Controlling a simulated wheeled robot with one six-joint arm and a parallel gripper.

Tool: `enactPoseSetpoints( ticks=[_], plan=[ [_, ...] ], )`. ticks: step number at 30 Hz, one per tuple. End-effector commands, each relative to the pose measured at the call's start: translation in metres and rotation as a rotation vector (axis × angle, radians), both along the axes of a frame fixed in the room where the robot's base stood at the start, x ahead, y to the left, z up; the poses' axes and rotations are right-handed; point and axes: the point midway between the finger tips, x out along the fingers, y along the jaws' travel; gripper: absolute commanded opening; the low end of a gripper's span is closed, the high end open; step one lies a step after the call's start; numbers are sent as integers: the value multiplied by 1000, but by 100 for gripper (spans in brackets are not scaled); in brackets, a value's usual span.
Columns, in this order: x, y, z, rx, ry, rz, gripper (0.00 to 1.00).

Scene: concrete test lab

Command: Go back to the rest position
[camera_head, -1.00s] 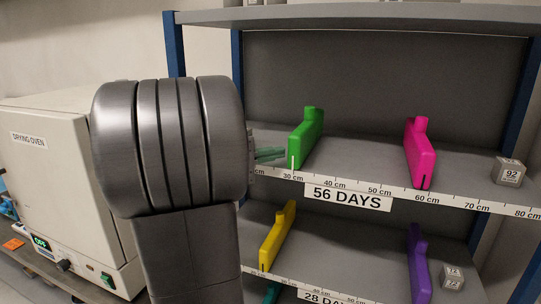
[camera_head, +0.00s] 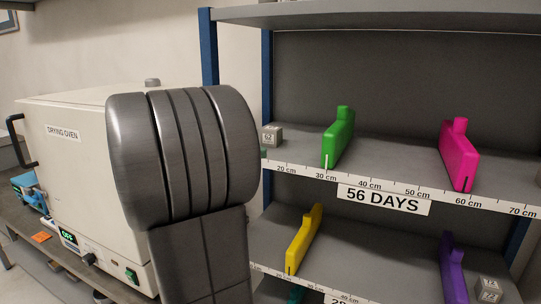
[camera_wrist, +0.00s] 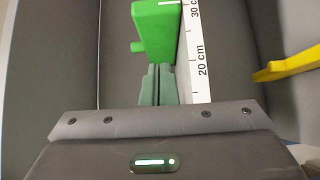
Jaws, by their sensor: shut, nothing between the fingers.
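My gripper (camera_wrist: 157,85) shows in the wrist view as two teal fingers, shut together and empty. The green block (camera_wrist: 155,30) is just beyond the fingertips in that view; the picture does not show whether they touch. In the head view my own arm hides nearly all of the gripper. There the green block (camera_head: 338,137) stands upright on the upper shelf (camera_head: 395,165), near the 30 cm mark of the edge scale, to the right of my arm.
A pink block (camera_head: 459,155) stands farther right on that shelf, and a small grey cube (camera_head: 271,135) stands left of the green block. Yellow (camera_head: 305,240) and purple (camera_head: 453,270) blocks stand on the shelf below. A drying oven (camera_head: 85,175) is at the left.

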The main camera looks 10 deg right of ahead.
Motion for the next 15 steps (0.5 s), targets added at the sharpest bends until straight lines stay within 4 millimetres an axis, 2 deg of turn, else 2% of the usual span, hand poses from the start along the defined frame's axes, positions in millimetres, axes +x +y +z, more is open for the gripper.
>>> enactPoseSetpoints(
  ticks=[6,15],
  plan=[
    [-2,11,0,0,1,0,0],
    [-2,11,0,0,1,-1,0]
  ],
)
